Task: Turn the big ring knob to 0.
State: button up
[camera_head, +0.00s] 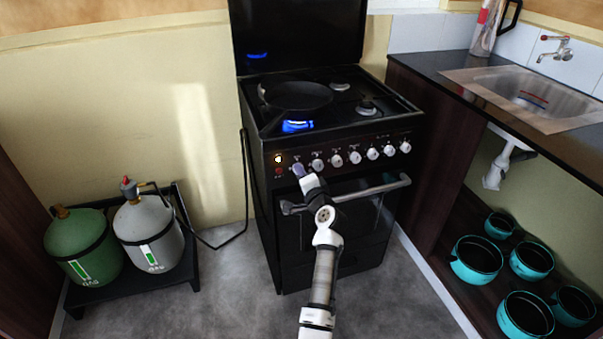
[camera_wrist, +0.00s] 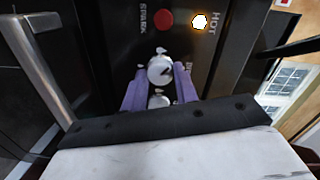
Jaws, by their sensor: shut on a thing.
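The big ring knob (camera_wrist: 160,70) is a round white knob on the stove's black front panel, beside a partly hidden label starting "BI". A dark pointer mark shows on its face, but I cannot read its setting. My gripper (camera_wrist: 160,84) has its purple fingers on either side of this knob and is shut on it. In the head view my gripper (camera_head: 299,170) is at the left end of the knob row and hides the held knob. A blue flame (camera_head: 297,126) burns under the black pan (camera_head: 297,96) on the front left burner.
Several white knobs (camera_head: 355,157) run right along the panel of the stove (camera_head: 262,190). The oven handle (camera_head: 380,188) sticks out below them. A red spark button (camera_wrist: 163,19) and a lit lamp (camera_wrist: 200,21) are near. Gas bottles (camera_head: 148,232) stand left; a sink counter (camera_head: 500,105) is right.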

jog(key=shift+m+y+p, duration=0.3)
jog(key=shift+m+p, duration=1.55)
jog(key=shift+m, duration=2.85)
jog(key=o, duration=1)
jog(key=shift+d, duration=0.1)
jog(key=v, duration=0.4)
jog(key=b+v, duration=0.1)
jog(key=v, duration=0.8)
jog(key=shift+s+d+f+b, duration=0.1)
jog(key=shift+s+f+b, duration=0.2)
jog(key=shift+s, duration=0.1)
